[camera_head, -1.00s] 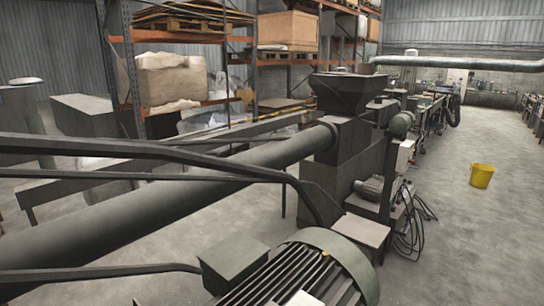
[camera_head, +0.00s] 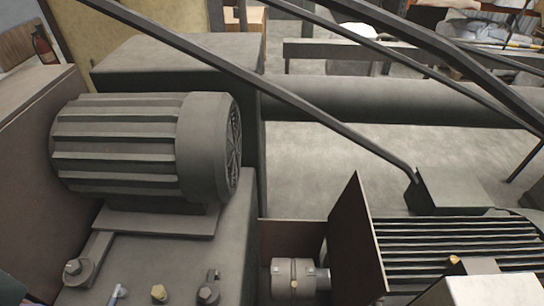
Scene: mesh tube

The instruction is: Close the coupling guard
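The coupling (camera_head: 293,281) is a grey metal cylinder between the machine block on the left and the finned motor (camera_head: 450,245) on the right. A thin dark-brown panel (camera_head: 354,240), which looks like the raised coupling guard, stands tilted upright beside the motor. A brown plate (camera_head: 290,237) is behind the coupling. The coupling is uncovered from above. The panel's hinge and lower end are not clear. Neither of my grippers can be made out.
A large ribbed motor (camera_head: 145,145) sits on a grey base at left, with bolts (camera_head: 158,292) in front. A long grey pipe (camera_head: 400,100) runs behind. Dark slanting bars (camera_head: 290,100) cross above the motors. A fire extinguisher (camera_head: 44,46) is at far left.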

